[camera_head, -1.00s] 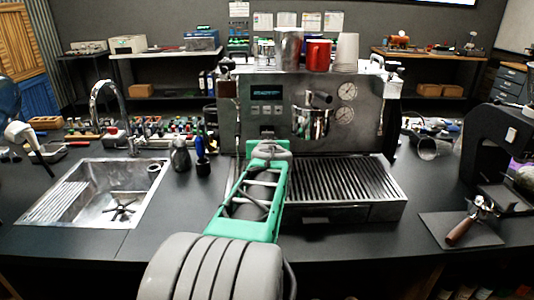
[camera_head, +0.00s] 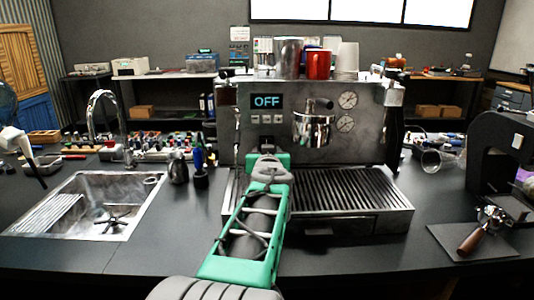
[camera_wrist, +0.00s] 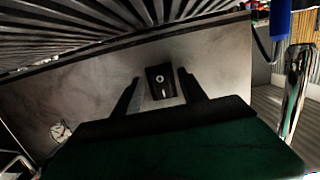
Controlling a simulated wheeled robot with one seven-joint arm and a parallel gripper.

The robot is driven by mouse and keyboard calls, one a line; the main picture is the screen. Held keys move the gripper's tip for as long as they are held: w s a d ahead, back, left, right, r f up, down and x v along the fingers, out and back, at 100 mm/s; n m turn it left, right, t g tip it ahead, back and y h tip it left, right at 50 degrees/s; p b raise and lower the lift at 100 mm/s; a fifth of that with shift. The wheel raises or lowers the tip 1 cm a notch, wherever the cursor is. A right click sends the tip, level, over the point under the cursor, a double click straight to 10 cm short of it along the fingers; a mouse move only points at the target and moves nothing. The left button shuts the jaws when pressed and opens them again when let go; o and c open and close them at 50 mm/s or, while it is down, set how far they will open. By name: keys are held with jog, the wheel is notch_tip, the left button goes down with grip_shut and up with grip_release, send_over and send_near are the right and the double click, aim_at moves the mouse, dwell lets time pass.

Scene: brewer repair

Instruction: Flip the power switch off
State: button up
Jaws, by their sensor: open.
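The espresso machine (camera_head: 365,150) stands on the black counter, and its display (camera_head: 267,102) reads "OFF". In the wrist view the power switch (camera_wrist: 160,82), a small black rocker with white marks, sits on the machine's metal face (camera_wrist: 85,95). My gripper (camera_wrist: 158,88) is open, its two dark fingers on either side of the switch. I cannot tell whether the fingers touch the panel.
A sink with a tap (camera_head: 95,205) is to the left. A drip grille (camera_head: 345,195) projects at the front. A portafilter (camera_head: 480,232) lies on a mat at right. Cups (camera_head: 318,64) stand on top.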

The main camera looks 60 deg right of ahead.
jog(key=v, duration=0.8)
jog(key=shift+b, duration=0.4)
